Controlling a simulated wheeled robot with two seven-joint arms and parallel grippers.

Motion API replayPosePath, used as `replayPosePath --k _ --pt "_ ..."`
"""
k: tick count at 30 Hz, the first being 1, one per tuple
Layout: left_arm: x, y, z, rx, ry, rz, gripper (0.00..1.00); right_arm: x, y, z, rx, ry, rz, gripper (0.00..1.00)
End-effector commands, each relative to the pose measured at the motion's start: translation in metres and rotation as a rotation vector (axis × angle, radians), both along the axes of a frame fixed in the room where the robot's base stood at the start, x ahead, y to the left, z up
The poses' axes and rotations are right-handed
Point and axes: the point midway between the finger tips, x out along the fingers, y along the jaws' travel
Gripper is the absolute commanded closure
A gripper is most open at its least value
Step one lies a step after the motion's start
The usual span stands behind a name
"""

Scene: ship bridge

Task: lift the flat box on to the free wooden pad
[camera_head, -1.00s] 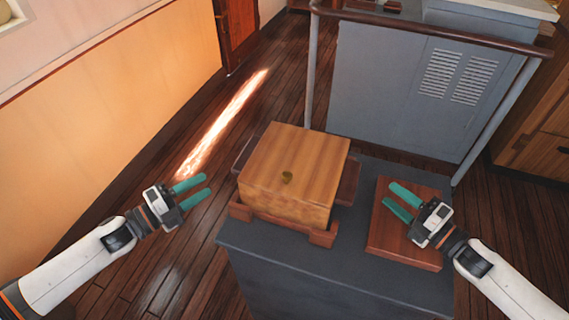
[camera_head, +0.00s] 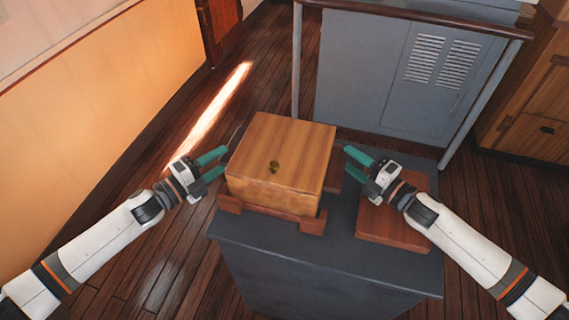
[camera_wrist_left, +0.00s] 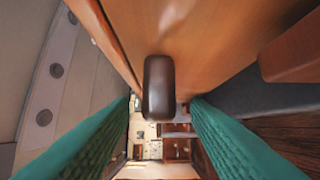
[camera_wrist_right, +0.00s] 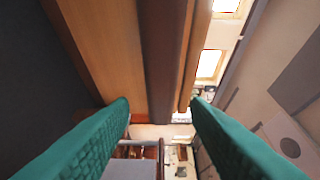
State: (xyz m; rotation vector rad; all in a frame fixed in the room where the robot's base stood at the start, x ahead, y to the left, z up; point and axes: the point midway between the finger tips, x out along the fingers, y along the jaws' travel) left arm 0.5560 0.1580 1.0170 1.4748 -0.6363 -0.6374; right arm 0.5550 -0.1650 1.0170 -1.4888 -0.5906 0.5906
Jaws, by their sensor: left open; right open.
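The flat wooden box (camera_head: 280,155) rests on a low wooden support (camera_head: 265,212) at the left of the grey stand. The free wooden pad (camera_head: 395,235) lies to its right, partly under my right forearm. My left gripper (camera_head: 223,162) is open at the box's left side; in the left wrist view a dark handle bar (camera_wrist_left: 159,88) shows between its fingers. My right gripper (camera_head: 347,160) is open at the box's right side; in the right wrist view a brown bar (camera_wrist_right: 165,60) on the box shows between its fingers. Contact with either bar cannot be told.
The grey stand's top (camera_head: 335,235) is bare between support and pad. A grey cabinet (camera_head: 400,75) with vents and a rail (camera_head: 430,18) stands behind. Wooden drawers (camera_head: 535,135) are at the right. Plank floor is open on the left.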

Motion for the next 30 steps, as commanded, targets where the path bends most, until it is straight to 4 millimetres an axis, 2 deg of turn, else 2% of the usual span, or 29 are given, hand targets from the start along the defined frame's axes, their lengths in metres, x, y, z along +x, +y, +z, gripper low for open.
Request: replayPosePath --k 6,17,18,26,30 --pt "0.016 -0.017 0.001 0.000 -0.001 0.000 0.56 0.017 0.016 0.000 0.000 0.000 -0.001 0.56" --pt "0.019 -0.021 0.000 0.001 0.000 -0.001 0.56 0.020 0.019 0.000 0.001 0.001 0.000 0.56" --pt "0.019 -0.021 0.000 0.001 0.000 -0.001 0.58 0.020 0.019 0.000 0.001 0.001 0.000 0.58" --pt "0.019 -0.020 0.000 0.001 0.000 -0.001 1.00 0.020 0.019 0.000 0.000 0.001 0.000 1.00" --pt "0.019 -0.020 0.000 0.001 0.000 0.000 1.00 0.020 0.019 0.000 0.000 0.001 -0.001 1.00"
